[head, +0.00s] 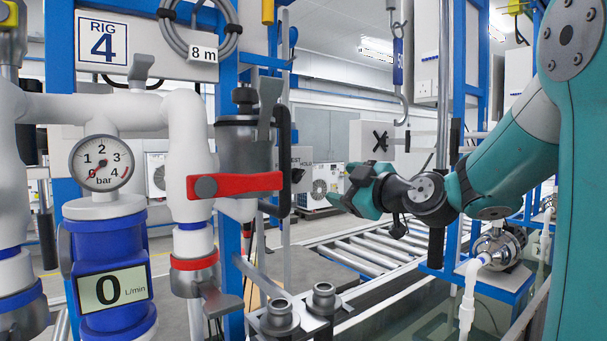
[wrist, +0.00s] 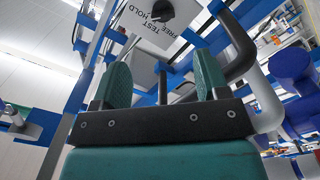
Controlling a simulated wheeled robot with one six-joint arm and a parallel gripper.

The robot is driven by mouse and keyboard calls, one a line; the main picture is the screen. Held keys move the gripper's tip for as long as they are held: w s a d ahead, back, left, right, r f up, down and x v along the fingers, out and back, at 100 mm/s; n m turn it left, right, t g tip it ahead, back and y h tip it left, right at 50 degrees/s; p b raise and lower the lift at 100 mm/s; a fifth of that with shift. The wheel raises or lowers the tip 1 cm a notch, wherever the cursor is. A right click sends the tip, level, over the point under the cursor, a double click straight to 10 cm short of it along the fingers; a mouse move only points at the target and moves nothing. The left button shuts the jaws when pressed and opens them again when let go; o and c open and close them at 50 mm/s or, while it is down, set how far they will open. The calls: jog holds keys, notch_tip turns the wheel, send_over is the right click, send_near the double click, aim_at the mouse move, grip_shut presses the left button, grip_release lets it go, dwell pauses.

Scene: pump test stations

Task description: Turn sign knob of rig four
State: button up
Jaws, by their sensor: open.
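The rig four plate (head: 103,38) is at the upper left of the head view. My gripper (head: 350,190) is right of the sign in the head view, pointing left. Its teal fingers (wrist: 161,80) are apart with nothing between them, and it is clear of the knob.
A red lever (head: 235,185), white pipes, a pressure gauge (head: 101,163) and a blue flow meter reading 0 (head: 112,290) fill the left. A dark curved pipe (wrist: 235,45) runs close right of my fingers. A roller conveyor (head: 375,250) lies below my arm.

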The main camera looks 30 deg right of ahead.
aim_at(302, 177)
jog(key=w+p, duration=0.1)
jog(key=w, duration=0.3)
jog(key=w+p, duration=0.2)
jog(key=w, duration=0.2)
jog(key=w+a+p, duration=0.1)
jog(key=w+p, duration=0.1)
jog(key=w, duration=0.2)
jog(key=shift+w+r, duration=0.15)
jog(key=shift+w, duration=0.2)
jog(key=shift+w+p, duration=0.45)
jog(key=shift+w, duration=0.3)
jog(key=shift+c, duration=0.5)
